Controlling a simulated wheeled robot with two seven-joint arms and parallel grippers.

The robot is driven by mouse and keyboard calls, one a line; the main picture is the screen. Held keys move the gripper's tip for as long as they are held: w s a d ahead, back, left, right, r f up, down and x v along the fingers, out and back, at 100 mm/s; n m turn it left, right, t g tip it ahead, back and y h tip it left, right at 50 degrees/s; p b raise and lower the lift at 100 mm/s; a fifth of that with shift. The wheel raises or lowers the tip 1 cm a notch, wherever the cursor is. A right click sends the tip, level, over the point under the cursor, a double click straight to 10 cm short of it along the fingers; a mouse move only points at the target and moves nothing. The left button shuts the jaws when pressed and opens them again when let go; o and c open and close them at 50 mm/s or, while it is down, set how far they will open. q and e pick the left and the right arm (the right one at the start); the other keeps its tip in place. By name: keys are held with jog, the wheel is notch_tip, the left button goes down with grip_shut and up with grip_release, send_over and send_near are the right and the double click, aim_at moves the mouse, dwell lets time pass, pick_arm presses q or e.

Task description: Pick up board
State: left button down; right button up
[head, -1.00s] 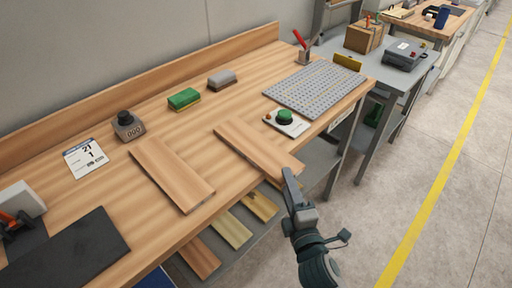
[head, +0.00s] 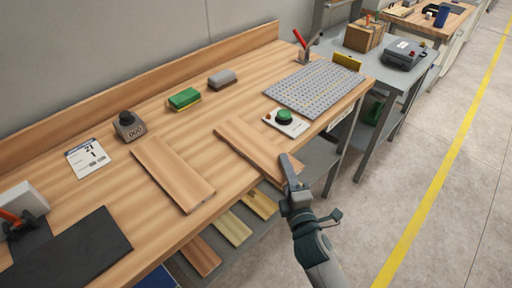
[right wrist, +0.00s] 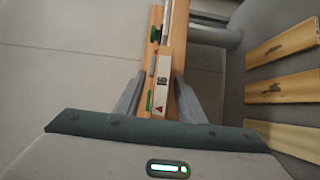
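A flat wooden board (head: 250,142) lies on the workbench (head: 95,198), its near right end sticking out past the front edge. A second, similar board (head: 172,172) lies to its left, wholly on the bench. My right gripper (head: 290,168) is at the overhanging end of the first board. In the right wrist view, the two fingers of my right gripper (right wrist: 157,92) stand apart, with a narrow light piece marked 16 and a red triangle between them. A gap shows beside it, so the gripper looks open. My left gripper is not in view.
A green button box (head: 285,120) and a grey perforated plate (head: 315,88) lie right of the boards. A green sponge (head: 184,98), a counter (head: 128,125) and a dark mat (head: 75,252) are also on the bench. Yellowish boards (right wrist: 282,90) lie on a lower shelf. The floor at right is clear.

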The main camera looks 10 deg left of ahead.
grip_shut()
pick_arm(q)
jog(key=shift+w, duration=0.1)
pick_arm(e)
jog(key=shift+r, duration=0.15)
